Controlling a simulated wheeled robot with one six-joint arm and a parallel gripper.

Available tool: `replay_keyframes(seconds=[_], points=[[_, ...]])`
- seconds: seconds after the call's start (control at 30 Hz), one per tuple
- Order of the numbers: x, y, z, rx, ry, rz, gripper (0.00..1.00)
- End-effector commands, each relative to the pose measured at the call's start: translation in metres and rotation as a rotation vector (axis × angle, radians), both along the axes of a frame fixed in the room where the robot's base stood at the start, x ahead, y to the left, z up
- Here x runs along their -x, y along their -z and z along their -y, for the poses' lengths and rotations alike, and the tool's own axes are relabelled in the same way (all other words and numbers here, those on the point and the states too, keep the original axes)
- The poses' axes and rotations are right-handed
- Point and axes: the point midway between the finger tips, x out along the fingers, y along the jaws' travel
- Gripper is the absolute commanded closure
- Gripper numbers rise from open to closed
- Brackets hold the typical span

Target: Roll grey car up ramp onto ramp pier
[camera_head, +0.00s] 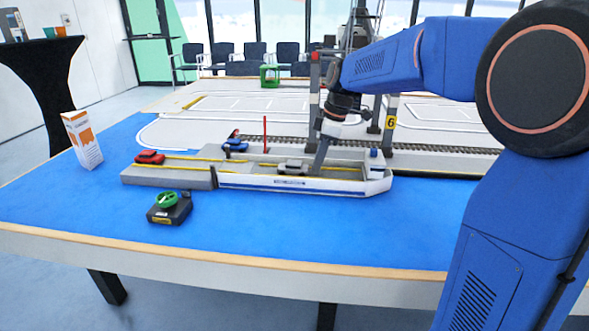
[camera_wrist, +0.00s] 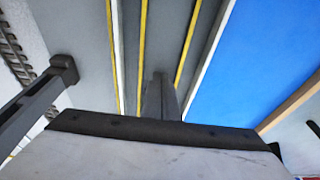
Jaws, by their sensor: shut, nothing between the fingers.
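The grey car (camera_head: 292,165) sits on the deck of the long white and grey vessel (camera_head: 300,184), between yellow lines. The low grey ramp pier (camera_head: 165,177) adjoins the vessel's left end; I cannot make out the ramp clearly. A red car (camera_head: 150,157) stands on the pier's far left. My gripper (camera_head: 318,172) points down into the vessel just right of the grey car, shut and empty. Whether it touches the car is unclear. In the wrist view the fingers (camera_wrist: 160,95) are over the yellow-lined deck (camera_wrist: 162,35); no car is visible there.
A blue car (camera_head: 235,145) and a thin red post (camera_head: 265,134) stand behind the vessel. A dark box with a green wheel (camera_head: 169,207) lies in front of the pier. A crane leg marked 6 (camera_head: 390,122) rises behind my gripper.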

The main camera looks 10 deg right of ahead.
Motion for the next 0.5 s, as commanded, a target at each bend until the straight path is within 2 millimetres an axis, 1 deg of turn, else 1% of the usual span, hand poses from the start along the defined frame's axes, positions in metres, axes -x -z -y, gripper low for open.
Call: replay_keyframes(seconds=[0.5], points=[[-0.006, 0.0, -0.017, 0.0, 0.0, 0.0, 1.0]])
